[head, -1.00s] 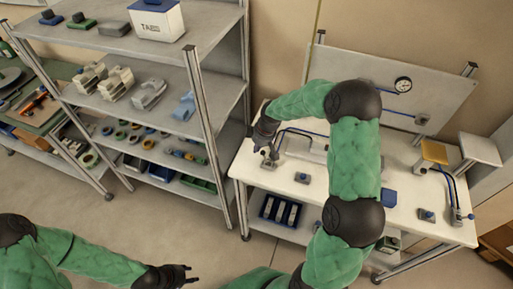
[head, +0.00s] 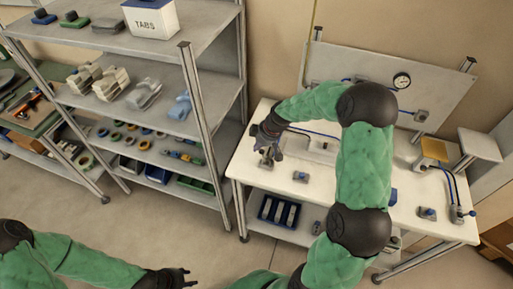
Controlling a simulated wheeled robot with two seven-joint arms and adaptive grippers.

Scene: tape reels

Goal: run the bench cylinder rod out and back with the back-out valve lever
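My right gripper (head: 271,150) is at the left end of the white bench (head: 262,181), pointing down over a small grey valve (head: 266,162). The fingers overlap the valve, so I cannot tell whether they touch its lever or how far apart they are. A grey cylinder part (head: 322,147) with a blue hose lies behind it, partly hidden by my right arm; its rod is not clear. Another valve with a blue hose (head: 457,213) stands at the bench's right end. My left gripper (head: 177,278) is low at the bottom of the view, away from the bench, its fingers apart and empty.
A panel with a round gauge (head: 402,80) stands behind the bench. Small blue-topped blocks (head: 301,177) sit on the bench top. A blue bin (head: 279,212) is on the shelf below. A grey shelf rack (head: 205,130) stands close on the left.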

